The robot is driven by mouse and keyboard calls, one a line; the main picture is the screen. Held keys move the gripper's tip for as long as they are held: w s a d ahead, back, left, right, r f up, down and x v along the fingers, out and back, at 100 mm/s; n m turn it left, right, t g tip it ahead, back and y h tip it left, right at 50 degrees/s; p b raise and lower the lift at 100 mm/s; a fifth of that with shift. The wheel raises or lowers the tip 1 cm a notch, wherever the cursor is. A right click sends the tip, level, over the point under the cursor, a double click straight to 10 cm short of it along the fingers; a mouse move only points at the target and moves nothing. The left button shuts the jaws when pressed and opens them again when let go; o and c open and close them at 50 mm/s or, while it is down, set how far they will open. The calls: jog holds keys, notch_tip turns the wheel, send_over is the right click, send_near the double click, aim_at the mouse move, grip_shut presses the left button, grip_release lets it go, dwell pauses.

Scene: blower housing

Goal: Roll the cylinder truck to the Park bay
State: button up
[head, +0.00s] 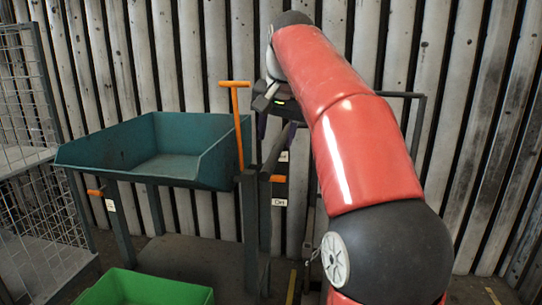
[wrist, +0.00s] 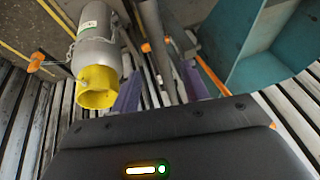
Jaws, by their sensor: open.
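In the wrist view, a grey gas cylinder (wrist: 98,45) with a yellow collar (wrist: 97,88) and a chain around it stands left of my gripper. An orange-ended part (wrist: 36,62) is to its left. In the head view, the dark frame of what looks like the cylinder truck (head: 421,112) shows behind my red arm, which hides most of it and the cylinder. My gripper (head: 272,132) is open above it, its purple fingers (wrist: 160,92) apart. Grey bars show between and near the fingers; I cannot tell whether they touch. I cannot identify the Park bay.
A teal tipping tub (head: 160,145) with an orange T-handle (head: 236,120) stands left of my gripper. A green bin (head: 140,290) is in front of it. A wire mesh cage (head: 25,110) stands far left. A ribbed wall closes the back. Yellow floor marks (head: 292,287) show below.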

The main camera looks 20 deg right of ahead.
aim_at(273, 157)
jog(key=b+x, duration=0.1)
jog(key=x, duration=0.6)
jog(key=shift+s, duration=0.1)
grip_shut()
